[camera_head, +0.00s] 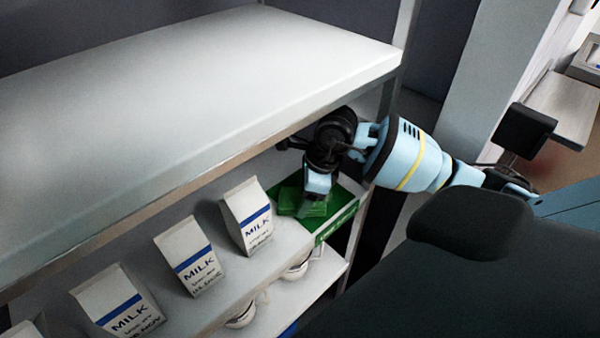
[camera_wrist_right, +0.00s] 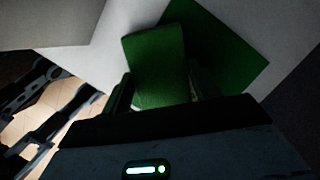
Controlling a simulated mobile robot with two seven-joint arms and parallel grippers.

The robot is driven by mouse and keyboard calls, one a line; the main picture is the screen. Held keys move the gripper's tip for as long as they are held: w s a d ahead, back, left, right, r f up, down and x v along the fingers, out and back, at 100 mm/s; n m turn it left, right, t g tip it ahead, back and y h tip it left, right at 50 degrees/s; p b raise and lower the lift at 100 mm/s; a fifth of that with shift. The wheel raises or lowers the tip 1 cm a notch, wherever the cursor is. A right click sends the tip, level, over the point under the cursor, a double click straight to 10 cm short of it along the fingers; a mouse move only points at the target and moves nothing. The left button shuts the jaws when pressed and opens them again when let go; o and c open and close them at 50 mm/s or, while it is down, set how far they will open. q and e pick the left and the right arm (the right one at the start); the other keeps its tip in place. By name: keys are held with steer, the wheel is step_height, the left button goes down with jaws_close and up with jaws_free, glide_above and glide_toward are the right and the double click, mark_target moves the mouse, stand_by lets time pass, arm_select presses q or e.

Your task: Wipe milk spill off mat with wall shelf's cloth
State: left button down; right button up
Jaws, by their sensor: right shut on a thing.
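My right gripper (camera_head: 314,196) reaches in from the right, under the upper shelf board, to the right end of the lower shelf. It is shut on a folded green cloth (camera_head: 290,200). In the right wrist view the cloth (camera_wrist_right: 157,62) stands between the two fingers. Under and behind it is a flat green tray or box (camera_head: 345,213) with pale print on its front edge; it also shows in the right wrist view (camera_wrist_right: 228,48). I cannot see the milk spill or a mat on which it lies. My left gripper is not in view.
Several milk cartons (camera_head: 247,218) stand in a row on the lower shelf, left of the green tray. The upper shelf board (camera_head: 200,75) is bare and hangs close above my gripper. Cups (camera_head: 297,268) stand on the board below.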

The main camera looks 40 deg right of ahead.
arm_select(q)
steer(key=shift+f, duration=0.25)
arm_select(e)
steer(key=shift+w+d, duration=0.1)
steer(key=shift+d, duration=1)
